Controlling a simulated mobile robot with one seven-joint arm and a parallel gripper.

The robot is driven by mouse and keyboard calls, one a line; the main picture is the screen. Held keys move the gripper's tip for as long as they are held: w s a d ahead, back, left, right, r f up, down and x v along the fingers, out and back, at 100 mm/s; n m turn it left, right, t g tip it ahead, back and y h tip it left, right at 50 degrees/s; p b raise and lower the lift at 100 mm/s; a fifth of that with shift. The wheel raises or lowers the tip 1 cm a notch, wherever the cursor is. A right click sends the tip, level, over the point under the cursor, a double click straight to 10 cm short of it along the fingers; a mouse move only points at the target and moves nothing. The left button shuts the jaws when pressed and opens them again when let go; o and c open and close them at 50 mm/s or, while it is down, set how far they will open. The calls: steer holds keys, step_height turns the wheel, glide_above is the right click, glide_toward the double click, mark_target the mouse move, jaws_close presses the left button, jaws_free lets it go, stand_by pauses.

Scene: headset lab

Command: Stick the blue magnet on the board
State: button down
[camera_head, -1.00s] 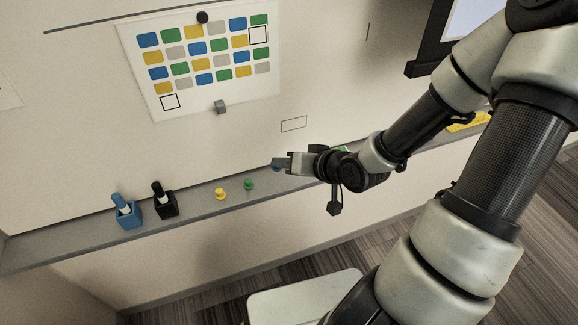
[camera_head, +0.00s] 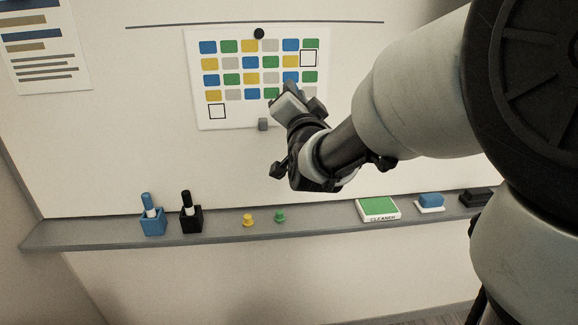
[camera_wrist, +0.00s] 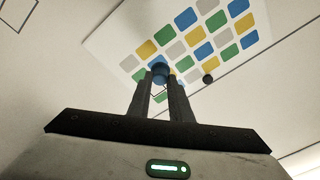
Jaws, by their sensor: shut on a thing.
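My gripper (camera_head: 284,92) is raised in front of the whiteboard (camera_head: 110,130), overlapping the lower middle of the chart (camera_head: 194,118) in the head view. In the wrist view its fingers (camera_wrist: 160,80) are shut on the round blue magnet (camera_wrist: 160,70), held at their tips. In the head view the magnet is hidden by the gripper. The chart carries rows of blue, green, yellow and grey patches and two empty black-outlined squares. I cannot tell whether the magnet touches the board or chart.
A black magnet (camera_head: 259,33) and a grey one (camera_head: 263,124) sit at the chart's edges. Bare board lies left of the chart.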

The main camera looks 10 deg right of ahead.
steer(key=s+d+r+m+h+b, duration=0.2)
steer(key=s+d+r+h, duration=0.1)
steer(key=d+r, duration=0.15)
steer(key=shift+m+t+h, duration=0.3)
steer(key=shift+h, duration=0.1)
steer(key=shift+w+a+r+p, duration=0.15)
steer(key=shift+w+p, duration=0.25)
steer(key=shift+w, duration=1.6)
steer(key=shift+w+r+p, duration=0.1)
steer(key=shift+w+p, duration=0.25)
steer(key=shift+w, duration=1.6)
steer(key=shift+b, duration=1.1)
steer(key=shift+w, duration=0.4)
steer(key=c, duration=1)
jaws_free()
